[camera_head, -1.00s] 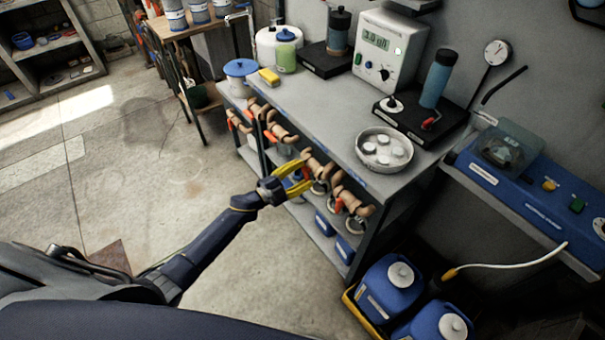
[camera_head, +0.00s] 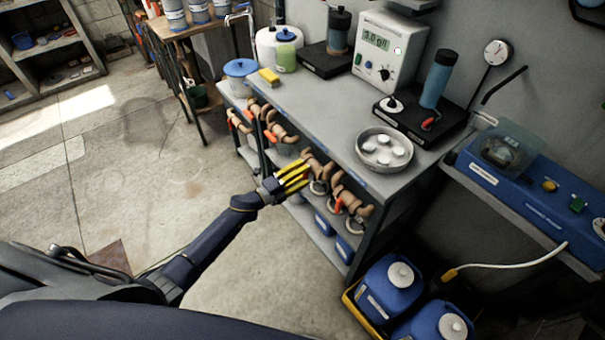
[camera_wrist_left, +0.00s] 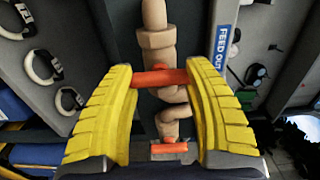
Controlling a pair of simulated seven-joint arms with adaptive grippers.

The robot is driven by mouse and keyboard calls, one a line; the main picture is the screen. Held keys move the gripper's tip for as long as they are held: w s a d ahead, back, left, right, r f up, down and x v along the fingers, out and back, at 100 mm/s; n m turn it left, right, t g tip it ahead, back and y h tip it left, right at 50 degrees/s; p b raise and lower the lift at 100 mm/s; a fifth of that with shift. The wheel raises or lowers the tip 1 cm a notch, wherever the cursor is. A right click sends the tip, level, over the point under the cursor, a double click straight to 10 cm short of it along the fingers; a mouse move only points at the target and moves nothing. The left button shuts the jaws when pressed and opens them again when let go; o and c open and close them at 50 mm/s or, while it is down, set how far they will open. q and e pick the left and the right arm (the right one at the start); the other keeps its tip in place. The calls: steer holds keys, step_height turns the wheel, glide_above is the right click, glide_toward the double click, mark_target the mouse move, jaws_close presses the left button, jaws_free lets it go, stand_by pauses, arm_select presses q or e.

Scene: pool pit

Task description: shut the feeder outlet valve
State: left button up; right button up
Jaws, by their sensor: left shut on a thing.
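My left gripper (camera_head: 293,174) is at the front of the bench, by the row of tan pipes and valves under the bench top. In the left wrist view its yellow fingers (camera_wrist_left: 160,105) are shut on an orange valve handle (camera_wrist_left: 158,78), one finger at each end. The handle lies across a tan vertical pipe (camera_wrist_left: 156,42). In the head view the gripper covers this handle. My right gripper is not in view.
A second orange handle (camera_wrist_left: 168,148) sits close below the held one. Other orange-handled valves (camera_head: 270,137) line the bench front. The bench top (camera_head: 325,120) carries a dish of white discs (camera_head: 384,150). Blue jugs (camera_head: 390,285) stand at lower right. Floor to the left is clear.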

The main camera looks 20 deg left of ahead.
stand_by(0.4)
arm_select(q)
steer(key=o, duration=1.2)
steer(key=shift+s+a+f, duration=0.2)
steer(key=shift+s+a, duration=0.05)
steer(key=shift+s, duration=0.25)
steer(key=shift+o, duration=1.4)
steer(key=v, duration=0.9)
steer(key=shift+s+a+r, duration=0.15)
steer(key=shift+s+a, duration=0.1)
steer(key=shift+a, duration=0.1)
steer(key=shift+s+a, duration=0.25)
steer(key=shift+s, duration=0.25)
steer(key=shift+c, duration=0.3)
